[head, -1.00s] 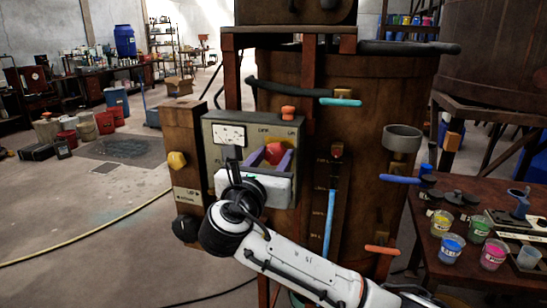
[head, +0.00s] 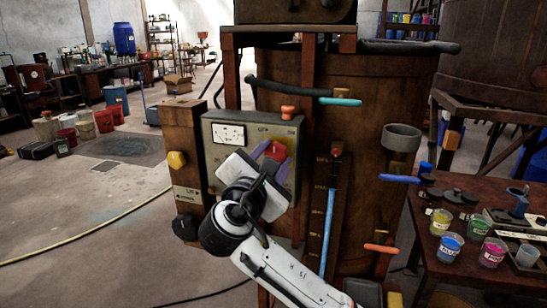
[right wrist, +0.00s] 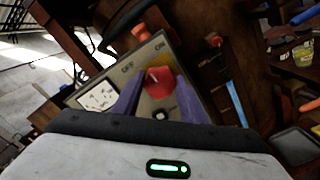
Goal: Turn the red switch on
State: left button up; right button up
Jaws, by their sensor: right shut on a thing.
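The red switch (head: 275,149) is a knob on the front of a grey control box (head: 291,138) fixed to the brown vat. In the right wrist view the red switch (right wrist: 158,80) sits between my two purple fingers, with the printed words OFF to its left and ON to its right. My right gripper (head: 269,157) is shut on the knob from the front and is tilted, its right side lower in the head view. The fingers and gripper body hide part of the knob and the box's lower front. My left gripper is not in view.
The box also carries a white dial (head: 229,134) and an orange button (head: 288,112) on top. A yellow knob (head: 176,160) is on the post to the left. A table (head: 444,265) with paint cups stands at the right. The floor at left is mostly open.

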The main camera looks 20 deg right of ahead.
jog(key=m+b, duration=0.1)
jog(key=m, duration=0.3)
jog(key=shift+f+m, duration=0.15)
jog(key=shift+m, duration=0.15)
jog(key=shift+m+b, duration=1.15)
jog(key=shift+m, duration=1.45)
jog(key=o, duration=1.1)
jog(key=shift+c, duration=0.2)
jog(key=b+v, duration=0.1)
jog(key=v, duration=0.9)
jog(key=shift+b, duration=0.35)
jog(key=shift+s+a, duration=0.1)
jog(key=shift+s, duration=0.1)
